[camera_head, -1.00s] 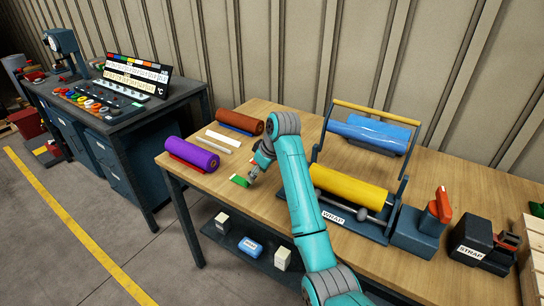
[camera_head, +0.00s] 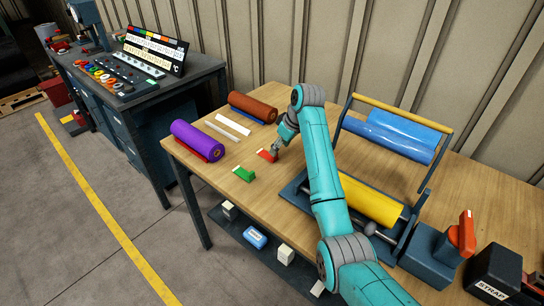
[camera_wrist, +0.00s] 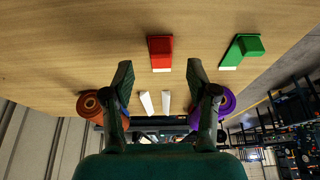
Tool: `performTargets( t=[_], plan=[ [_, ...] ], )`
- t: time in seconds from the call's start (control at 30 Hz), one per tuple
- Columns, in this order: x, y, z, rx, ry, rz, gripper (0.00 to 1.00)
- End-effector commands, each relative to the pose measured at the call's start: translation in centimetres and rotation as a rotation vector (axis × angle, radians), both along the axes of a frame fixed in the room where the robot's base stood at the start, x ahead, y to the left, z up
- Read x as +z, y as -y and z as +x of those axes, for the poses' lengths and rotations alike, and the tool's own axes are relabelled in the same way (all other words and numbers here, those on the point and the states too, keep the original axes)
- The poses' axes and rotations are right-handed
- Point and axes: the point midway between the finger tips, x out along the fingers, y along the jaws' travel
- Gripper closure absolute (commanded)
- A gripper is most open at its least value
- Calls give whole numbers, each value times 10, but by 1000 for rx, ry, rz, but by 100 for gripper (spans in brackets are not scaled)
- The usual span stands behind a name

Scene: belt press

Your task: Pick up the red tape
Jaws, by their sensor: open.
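The red tape (camera_head: 266,156) is a small red block with a pale end, lying on the wooden table (camera_head: 240,207). In the wrist view the red tape (camera_wrist: 160,50) lies beyond my fingertips, near the middle between them. My gripper (camera_head: 277,151) is above the table beside the red tape in the head view. In the wrist view my gripper (camera_wrist: 160,72) has its two dark fingers spread, with nothing between them.
A green tape (camera_head: 243,173) lies near the red one. A purple roll (camera_head: 196,138), a brown roll (camera_head: 250,107) and white strips (camera_head: 229,125) lie to the left. A wrap stand with a yellow roll (camera_head: 370,199) and a blue roll (camera_head: 390,137) stands right of my arm.

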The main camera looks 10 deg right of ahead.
Motion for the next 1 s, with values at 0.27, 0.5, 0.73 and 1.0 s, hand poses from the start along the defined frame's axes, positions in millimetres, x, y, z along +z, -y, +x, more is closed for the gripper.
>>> performTargets(
  t=[0.27, 0.5, 0.73, 1.0],
  plan=[
    [-27, -7, 8, 0, -2, 0, 42],
    [-48, -11, 16, 0, 1, -1, 42],
    [-49, -12, 17, 0, 1, 0, 42],
    [-49, -12, 17, 0, 1, 0, 85]
  ],
)
